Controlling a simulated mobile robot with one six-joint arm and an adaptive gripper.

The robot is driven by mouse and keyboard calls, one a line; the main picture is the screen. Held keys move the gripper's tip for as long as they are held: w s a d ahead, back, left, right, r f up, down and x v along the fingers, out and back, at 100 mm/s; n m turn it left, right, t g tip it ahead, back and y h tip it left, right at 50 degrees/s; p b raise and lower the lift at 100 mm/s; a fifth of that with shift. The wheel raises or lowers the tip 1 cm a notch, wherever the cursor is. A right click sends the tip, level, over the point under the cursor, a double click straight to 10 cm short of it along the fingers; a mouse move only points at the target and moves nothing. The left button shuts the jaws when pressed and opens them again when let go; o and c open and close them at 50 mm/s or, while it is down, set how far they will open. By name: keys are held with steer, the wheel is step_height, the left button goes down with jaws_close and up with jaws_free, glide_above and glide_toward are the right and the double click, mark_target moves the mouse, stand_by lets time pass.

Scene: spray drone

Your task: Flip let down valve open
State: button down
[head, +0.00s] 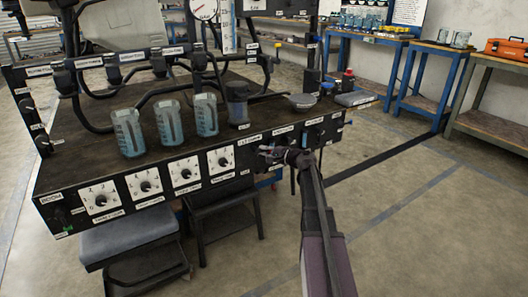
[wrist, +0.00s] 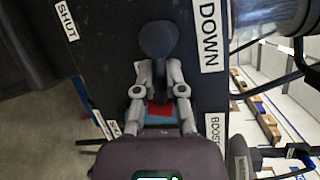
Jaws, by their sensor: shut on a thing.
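The let-down valve shows in the wrist view as a dark rounded handle (wrist: 158,38) on the black panel, beside a label ending in "DOWN" (wrist: 209,35). My gripper (wrist: 158,72) has its two grey fingers closed on the near part of this handle, one on each side. In the head view my gripper (head: 268,155) is at the right part of the bench's front panel. The handle itself is hidden there by my gripper. A "SHUT" label (wrist: 67,20) is at the left in the wrist view; I cannot tell the handle's exact angle against it.
The black bench (head: 75,150) carries several blue-tinted measuring jugs (head: 168,122) near its front edge. Several white dials (head: 144,182) line the front panel. A grey step (head: 130,235) and a dark stool (head: 222,200) stand below. The floor at right is clear.

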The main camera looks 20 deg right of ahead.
steer(key=shift+r, duration=0.1)
steer(key=shift+r+n+h+p, duration=0.3)
steer(key=shift+n+p, duration=0.2)
steer(key=shift+p, duration=0.2)
steer(key=shift+n, duration=0.4)
steer(key=shift+f, duration=0.1)
steer(key=c, duration=0.7)
jaws_free()
steer(key=shift+f, duration=0.1)
